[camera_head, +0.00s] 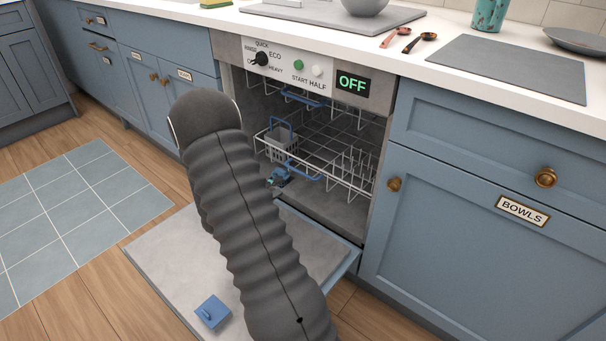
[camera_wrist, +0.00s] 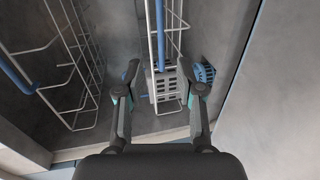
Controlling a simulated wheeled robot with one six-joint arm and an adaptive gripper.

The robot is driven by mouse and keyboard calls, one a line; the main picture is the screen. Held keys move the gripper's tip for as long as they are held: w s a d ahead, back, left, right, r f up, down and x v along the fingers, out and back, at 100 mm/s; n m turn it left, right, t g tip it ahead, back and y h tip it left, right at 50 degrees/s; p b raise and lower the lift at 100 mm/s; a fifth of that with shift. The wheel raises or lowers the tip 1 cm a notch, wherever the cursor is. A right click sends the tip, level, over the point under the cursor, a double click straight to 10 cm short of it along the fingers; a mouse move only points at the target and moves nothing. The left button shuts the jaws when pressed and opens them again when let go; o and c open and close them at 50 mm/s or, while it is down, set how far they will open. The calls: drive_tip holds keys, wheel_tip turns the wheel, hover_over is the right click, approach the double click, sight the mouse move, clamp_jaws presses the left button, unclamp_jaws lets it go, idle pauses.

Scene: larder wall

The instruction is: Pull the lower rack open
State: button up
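The dishwasher stands open with its door (camera_head: 165,262) folded down. The lower rack (camera_head: 345,176), white wire with a blue front handle (camera_head: 304,172), sits inside the tub. In the wrist view, which is rolled sideways, the lower rack's handle (camera_wrist: 160,37) shows as a blue bar. My gripper (camera_wrist: 168,82) is open, its two fingers spread on either side of the line of this rack's front. The handle's end and the grey slotted basket (camera_wrist: 163,87) show between the fingers; I cannot tell whether they touch. In the head view my arm hides most of the gripper (camera_head: 279,177).
The upper rack (camera_head: 345,120) with its blue handle (camera_head: 300,97) is above; it shows at left in the wrist view (camera_wrist: 75,60). A blue square object (camera_head: 212,313) lies on the lowered door. A blue ridged part (camera_wrist: 205,73) shows beside one finger. Cabinets (camera_head: 470,190) flank the opening.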

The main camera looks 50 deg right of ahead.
sight(303, 174)
drive_tip(key=p+x, duration=0.1)
drive_tip(key=x, duration=1.3)
drive_tip(key=shift+a+f, duration=0.1)
drive_tip(key=shift+c, duration=0.2)
clamp_jaws()
